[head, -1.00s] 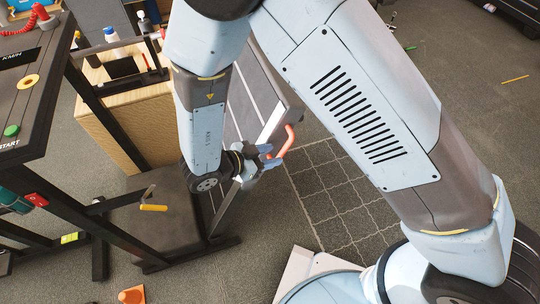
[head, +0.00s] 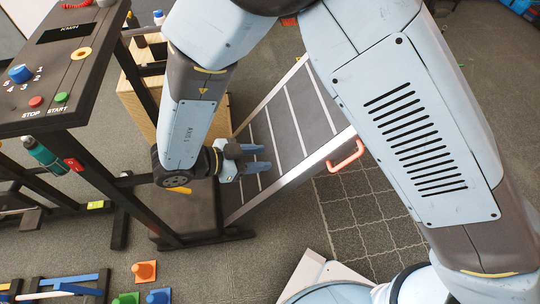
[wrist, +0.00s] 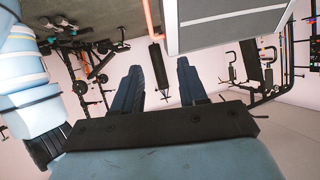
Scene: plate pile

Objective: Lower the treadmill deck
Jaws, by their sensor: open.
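The treadmill deck (head: 290,115) is a dark grey board with pale stripes and a light metal edge. It stands tilted, its lower end by the black treadmill base (head: 190,208). A red-orange handle (head: 346,157) sticks out from its near edge. My gripper (head: 266,158) is open and empty, left of the handle and apart from it, with its fingers in front of the deck in the head view. I cannot tell whether they touch the deck. In the wrist view the deck (wrist: 225,25) fills the upper right, and the handle (wrist: 148,20) shows beyond my gripper (wrist: 165,80).
The console (head: 60,55) with its knob and buttons stands at the left on black posts. A wooden box (head: 133,95) is behind the base. A grid-marked floor area (head: 350,205) right of the deck is clear.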

